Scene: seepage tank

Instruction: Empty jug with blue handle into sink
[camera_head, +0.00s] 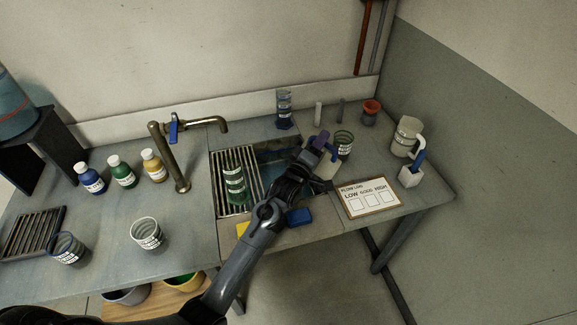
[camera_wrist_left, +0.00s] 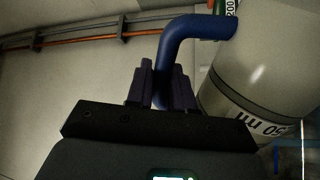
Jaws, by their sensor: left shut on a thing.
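My left gripper (camera_head: 319,143) is over the right side of the sink (camera_head: 272,156). It is shut on the blue handle (camera_wrist_left: 195,38) of a pale jug. The jug's body (camera_head: 326,168) shows partly behind my gripper in the head view. In the left wrist view the jug (camera_wrist_left: 262,75) is large at the right, with its "50 ml" label upside down. The fingers (camera_wrist_left: 163,88) close around the handle there. The jug's mouth and contents are hidden. The sink is dark blue inside, partly hidden by my arm. My right gripper is not in view.
A brass tap (camera_head: 178,160) stands left of the sink. A slatted rack (camera_head: 225,155) carries a green-filled glass (camera_head: 234,186). A blue-filled cylinder (camera_head: 284,108) stands behind, a glass beaker (camera_head: 344,145) right. A flow-log board (camera_head: 368,198) lies at the front right.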

